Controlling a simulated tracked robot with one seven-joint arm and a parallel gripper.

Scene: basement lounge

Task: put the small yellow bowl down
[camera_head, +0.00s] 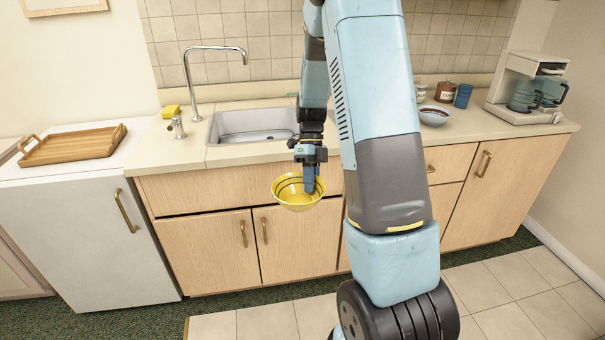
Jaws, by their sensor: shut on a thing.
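The small yellow bowl (293,201) has dark rings inside and hangs in the air in front of the counter, below the level of its top. My gripper (310,182) is shut on the bowl's right rim, with one finger showing inside the bowl. The bowl looks roughly upright and empty apart from the finger. The other finger is hard to make out. My arm hides part of the counter and cabinets to the right of the bowl.
The counter (180,151) holds a sink (250,125), faucet (190,80), yellow sponge (171,111), patterned bowl (433,117), jars, blue cup (463,96) and coffee maker (530,88). A wooden tray (73,146) lies on the white fridge (75,230). Bare counter shows left of the sink.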

